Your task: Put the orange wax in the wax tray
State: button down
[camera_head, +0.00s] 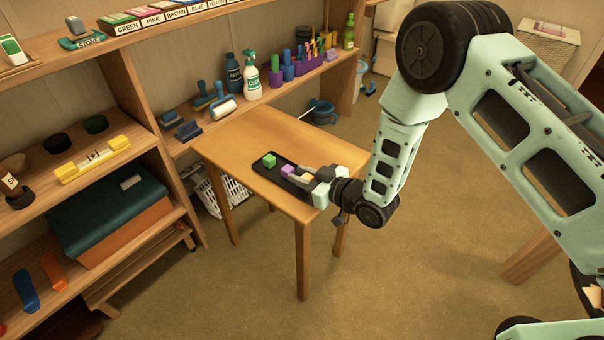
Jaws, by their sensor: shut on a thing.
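A dark wax tray (271,174) lies on the small wooden table. A green wax block (269,160) sits at its left end, and a purple wax block (288,171) sits to the right of it. My gripper (304,176) is low over the right part of the tray, beside the purple block. It is shut on the orange wax (307,178), a small yellow-orange block showing between the fingers. The fingers hide the tray's right end. I cannot tell whether the orange wax touches the tray.
The wooden table (235,140) is bare to the left of the tray. Behind it, a shelf holds a spray bottle (251,77), a blue bottle (234,74), a paint roller (223,106) and purple cups (289,71). A white basket (228,194) stands below. Open carpet lies in front.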

jog(key=shift+f+b, duration=0.45)
jog(key=shift+f, duration=0.1)
dwell(0.4)
jog(key=c, duration=1.1)
grip_release()
jog(key=p+v, duration=0.1)
jog(key=v, duration=1.6)
jog(key=shift+d+r, duration=0.2)
jog(key=shift+s, duration=0.1)
